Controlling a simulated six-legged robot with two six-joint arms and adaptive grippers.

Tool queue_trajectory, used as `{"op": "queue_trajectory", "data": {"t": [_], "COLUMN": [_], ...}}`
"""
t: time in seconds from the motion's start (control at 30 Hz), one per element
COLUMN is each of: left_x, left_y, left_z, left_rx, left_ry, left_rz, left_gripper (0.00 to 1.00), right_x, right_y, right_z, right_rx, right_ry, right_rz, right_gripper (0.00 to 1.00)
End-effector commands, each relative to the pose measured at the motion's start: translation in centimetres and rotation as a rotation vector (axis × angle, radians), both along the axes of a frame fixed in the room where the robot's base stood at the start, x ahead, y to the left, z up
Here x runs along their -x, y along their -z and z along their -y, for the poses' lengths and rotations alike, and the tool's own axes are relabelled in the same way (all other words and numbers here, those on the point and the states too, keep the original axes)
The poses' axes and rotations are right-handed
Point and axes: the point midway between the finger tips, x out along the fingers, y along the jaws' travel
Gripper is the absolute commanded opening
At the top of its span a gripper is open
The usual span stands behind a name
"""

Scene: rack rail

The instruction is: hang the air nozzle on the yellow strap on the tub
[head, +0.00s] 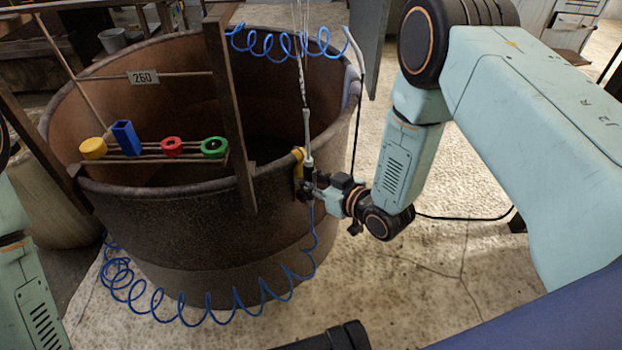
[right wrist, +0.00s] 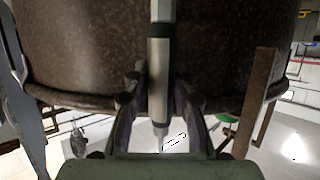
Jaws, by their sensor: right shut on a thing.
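The large brown tub (head: 150,225) fills the left and middle of the head view. The yellow strap (head: 298,158) hangs on the tub's right rim. The air nozzle (head: 307,135) is a slim grey wand, nearly upright, just right of the strap. I cannot tell whether it touches the strap. My right gripper (head: 312,185) is shut on the nozzle, close to the tub's outer wall. In the right wrist view the nozzle (right wrist: 159,60) stands between the fingers (right wrist: 159,103), in front of the tub wall (right wrist: 80,45). My left gripper is out of view.
A blue coiled hose (head: 183,314) droops along the tub's front. A rail over the tub holds a yellow ring (head: 93,148), a blue block (head: 126,137), a red ring (head: 171,147) and a green ring (head: 214,147). A brown post (head: 232,110) crosses the rim left of the strap.

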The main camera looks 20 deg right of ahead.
Motion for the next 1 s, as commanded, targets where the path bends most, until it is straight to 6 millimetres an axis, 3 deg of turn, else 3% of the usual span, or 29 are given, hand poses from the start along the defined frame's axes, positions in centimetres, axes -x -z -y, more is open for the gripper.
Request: {"op": "queue_trajectory", "data": {"t": [0.27,0.3,0.6,1.0], "left_x": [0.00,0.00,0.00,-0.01], "left_y": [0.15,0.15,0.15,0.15], "left_z": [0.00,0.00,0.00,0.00], "left_rx": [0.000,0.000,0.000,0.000], "left_ry": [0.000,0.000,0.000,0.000], "left_rz": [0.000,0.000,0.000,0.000], "left_gripper": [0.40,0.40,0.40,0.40], "right_x": [-0.01,-0.01,0.01,0.60], "right_y": [0.20,0.20,0.22,0.10], "right_z": [0.03,0.03,0.03,0.34], "right_rx": [0.000,0.000,0.000,0.001], "right_ry": [0.000,0.000,0.000,0.001], "right_rz": [0.001,0.001,0.000,-0.003], "right_gripper": [0.00,0.26,0.51,0.52]}}
